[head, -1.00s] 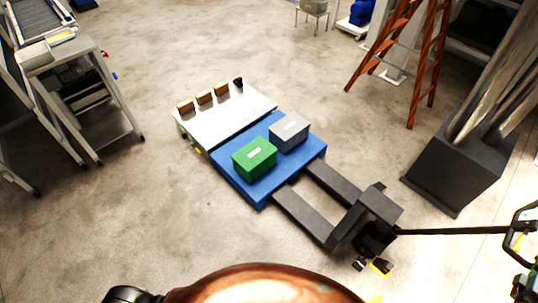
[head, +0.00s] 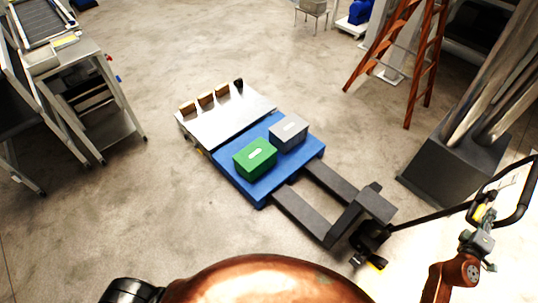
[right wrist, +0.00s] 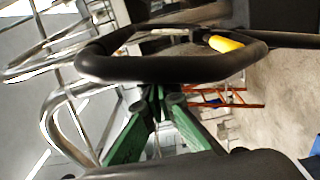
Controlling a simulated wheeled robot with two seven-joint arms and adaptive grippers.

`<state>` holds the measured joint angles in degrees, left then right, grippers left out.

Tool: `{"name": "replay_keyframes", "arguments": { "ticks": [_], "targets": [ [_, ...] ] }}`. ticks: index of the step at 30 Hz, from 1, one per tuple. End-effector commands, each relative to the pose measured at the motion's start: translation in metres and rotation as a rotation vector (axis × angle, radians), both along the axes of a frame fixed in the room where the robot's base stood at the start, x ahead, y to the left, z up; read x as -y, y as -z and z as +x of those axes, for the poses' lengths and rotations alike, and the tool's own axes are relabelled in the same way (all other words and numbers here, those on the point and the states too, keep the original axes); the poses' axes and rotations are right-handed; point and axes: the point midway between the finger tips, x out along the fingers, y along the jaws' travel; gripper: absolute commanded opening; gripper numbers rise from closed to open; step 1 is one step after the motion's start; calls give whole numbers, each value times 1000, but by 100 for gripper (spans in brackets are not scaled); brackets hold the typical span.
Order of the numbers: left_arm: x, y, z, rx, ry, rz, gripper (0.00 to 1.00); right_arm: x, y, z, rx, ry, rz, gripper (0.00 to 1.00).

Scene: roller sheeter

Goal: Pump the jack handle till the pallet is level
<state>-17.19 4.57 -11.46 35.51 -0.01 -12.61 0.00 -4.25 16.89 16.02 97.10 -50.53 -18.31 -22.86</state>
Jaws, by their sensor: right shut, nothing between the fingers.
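The pallet jack (head: 345,215) has dark forks that run under the blue pallet (head: 232,178). A green box (head: 255,158) and a grey box (head: 288,132) sit on the pallet; I cannot tell whether it is level. The jack handle (head: 440,214) slants up to the right and ends in a black loop, which also crosses the right wrist view (right wrist: 165,68). My right gripper (head: 483,218) is at the loop, shut and empty, with its green fingers (right wrist: 157,112) close to the loop's bar. I cannot tell if they touch. My left gripper is not in view.
A silver platform (head: 225,122) bearing several small brown blocks adjoins the pallet. A dark pedestal (head: 455,168) stands right of the jack, with an orange ladder (head: 425,75) behind. A grey cart (head: 95,100) is at left. The floor between is clear.

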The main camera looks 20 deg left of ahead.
Motion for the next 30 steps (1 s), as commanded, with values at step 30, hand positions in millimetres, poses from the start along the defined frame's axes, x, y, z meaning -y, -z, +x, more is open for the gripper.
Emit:
{"name": "replay_keyframes", "arguments": {
  "ticks": [30],
  "targets": [
    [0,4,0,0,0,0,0,-137,-22,84,-1,4,1,0]
  ]
}}
